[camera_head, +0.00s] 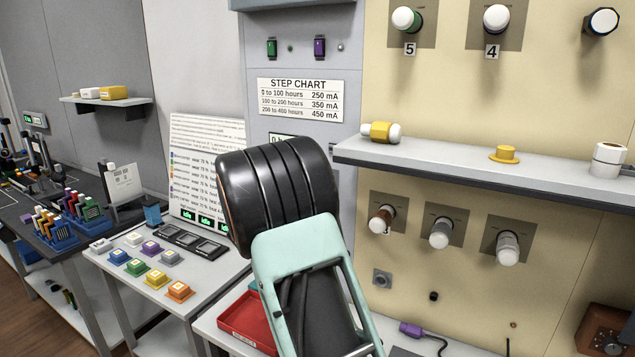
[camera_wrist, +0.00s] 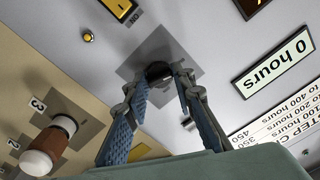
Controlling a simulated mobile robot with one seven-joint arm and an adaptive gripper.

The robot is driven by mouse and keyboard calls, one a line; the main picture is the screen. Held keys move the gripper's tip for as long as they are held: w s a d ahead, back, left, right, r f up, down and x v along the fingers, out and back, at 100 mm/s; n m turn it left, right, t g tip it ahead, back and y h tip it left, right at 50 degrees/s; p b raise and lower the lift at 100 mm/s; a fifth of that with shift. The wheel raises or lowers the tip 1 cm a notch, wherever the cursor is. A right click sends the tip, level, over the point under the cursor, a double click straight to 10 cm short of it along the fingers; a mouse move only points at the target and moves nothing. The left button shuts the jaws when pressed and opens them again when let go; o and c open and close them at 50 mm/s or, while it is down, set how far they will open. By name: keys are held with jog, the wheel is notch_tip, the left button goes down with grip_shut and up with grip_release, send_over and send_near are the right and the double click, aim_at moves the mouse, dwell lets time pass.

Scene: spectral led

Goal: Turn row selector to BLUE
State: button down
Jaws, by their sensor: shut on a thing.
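In the wrist view, my gripper (camera_wrist: 160,78) has its two blue-padded fingers closed on a small dark knob (camera_wrist: 158,71). The knob sits on a grey square plate (camera_wrist: 176,47) on a pale panel, and the fingertips hide part of it. Its pointer is not clear, and I cannot read a BLUE mark beside it. A small label near the plate is seen upside down. In the head view, my own arm covers this part of the panel, so the knob and fingers are hidden there.
The "0 hours" display (camera_wrist: 272,65) and step chart (camera_wrist: 290,110) are beside the knob; a brown-and-white knob (camera_wrist: 48,145) is at lower left. In the head view, a shelf (camera_head: 450,168) with a yellow-and-white jar (camera_head: 380,132) juts out right of my arm. A button table (camera_head: 205,285) stands left.

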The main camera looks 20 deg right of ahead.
jog(key=shift+n, duration=0.4)
jog(key=c, duration=1.6)
grip_release()
jog(key=v, duration=1.2)
jog(key=shift+s, duration=0.1)
